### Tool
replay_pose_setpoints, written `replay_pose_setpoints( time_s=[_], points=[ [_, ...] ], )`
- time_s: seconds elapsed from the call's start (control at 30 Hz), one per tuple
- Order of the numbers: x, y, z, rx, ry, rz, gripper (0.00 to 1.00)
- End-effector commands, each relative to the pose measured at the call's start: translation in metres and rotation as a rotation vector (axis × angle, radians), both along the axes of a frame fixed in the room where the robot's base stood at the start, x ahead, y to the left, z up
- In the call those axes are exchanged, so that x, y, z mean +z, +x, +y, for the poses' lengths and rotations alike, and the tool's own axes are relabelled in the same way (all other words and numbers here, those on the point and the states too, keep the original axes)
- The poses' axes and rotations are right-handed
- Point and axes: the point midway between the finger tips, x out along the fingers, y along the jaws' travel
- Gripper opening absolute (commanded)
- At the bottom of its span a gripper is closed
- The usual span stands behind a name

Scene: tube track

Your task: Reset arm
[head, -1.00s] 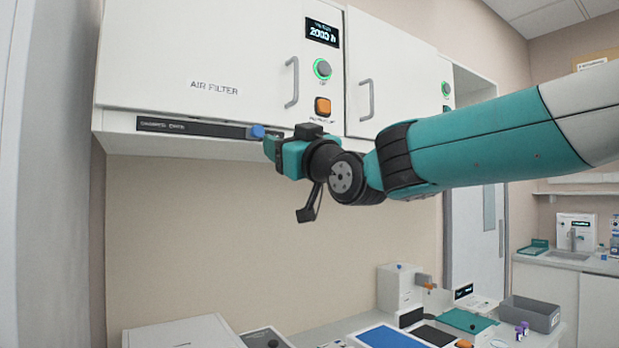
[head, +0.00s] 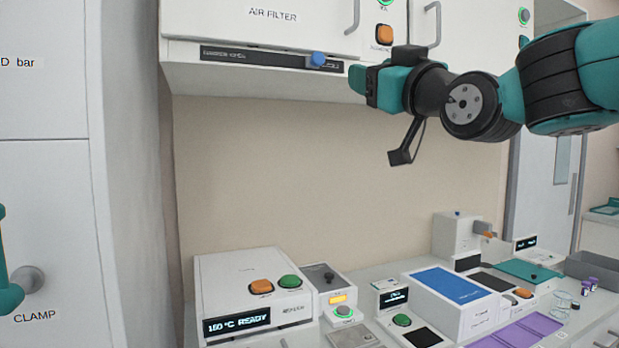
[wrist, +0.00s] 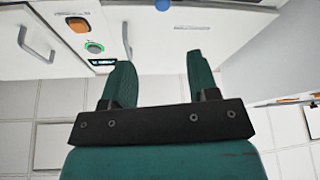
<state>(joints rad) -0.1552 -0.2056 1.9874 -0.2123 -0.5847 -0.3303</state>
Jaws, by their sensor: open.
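My gripper (head: 357,80) is raised high, just right of the blue knob (head: 318,60) on the dark strip under the air filter cabinet (head: 262,50). A small gap shows between the gripper and the knob. In the wrist view the two teal fingers (wrist: 160,85) stand apart with nothing between them. The blue knob (wrist: 163,5) shows beyond the fingers at the top edge there. My arm reaches in from the upper right.
Below is a bench with a white heater box (head: 240,275) reading 160 °C READY, a blue-topped box (head: 450,285), purple mats (head: 525,328) and a grey bin (head: 595,268). A panel marked CLAMP (head: 60,240) stands at left. The air between gripper and bench is clear.

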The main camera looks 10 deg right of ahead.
Motion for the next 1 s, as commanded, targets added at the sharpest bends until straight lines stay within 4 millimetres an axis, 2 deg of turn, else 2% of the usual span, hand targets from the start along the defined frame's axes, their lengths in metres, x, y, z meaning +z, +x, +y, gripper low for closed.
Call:
replay_pose_setpoints(
  time_s=[0.07,0.13,0.17,0.27,0.3,0.37,0.4,0.47,0.5,0.6,0.7,0.8,0.9,1.0],
  points=[
    [-0.008,0.000,0.003,0.009,-0.003,0.030,0.54],
    [-0.027,0.000,0.009,0.033,-0.012,0.107,0.54],
    [-0.040,-0.001,0.012,0.048,-0.018,0.159,0.54],
    [-0.100,-0.011,0.028,0.112,-0.050,0.397,0.54],
    [-0.129,-0.020,0.035,0.142,-0.066,0.511,0.54],
    [-0.173,-0.039,0.044,0.184,-0.094,0.692,0.54],
    [-0.201,-0.055,0.048,0.209,-0.116,0.811,0.54],
    [-0.241,-0.083,0.052,0.242,-0.151,0.988,0.54],
    [-0.265,-0.103,0.053,0.261,-0.178,1.102,0.54],
    [-0.313,-0.156,0.051,0.296,-0.245,1.362,0.54],
    [-0.344,-0.202,0.045,0.313,-0.310,1.564,0.54],
    [-0.360,-0.234,0.038,0.320,-0.360,1.696,0.54],
    [-0.367,-0.250,0.033,0.321,-0.387,1.764,0.54],
    [-0.369,-0.254,0.031,0.320,-0.395,1.784,0.54]
  ],
)
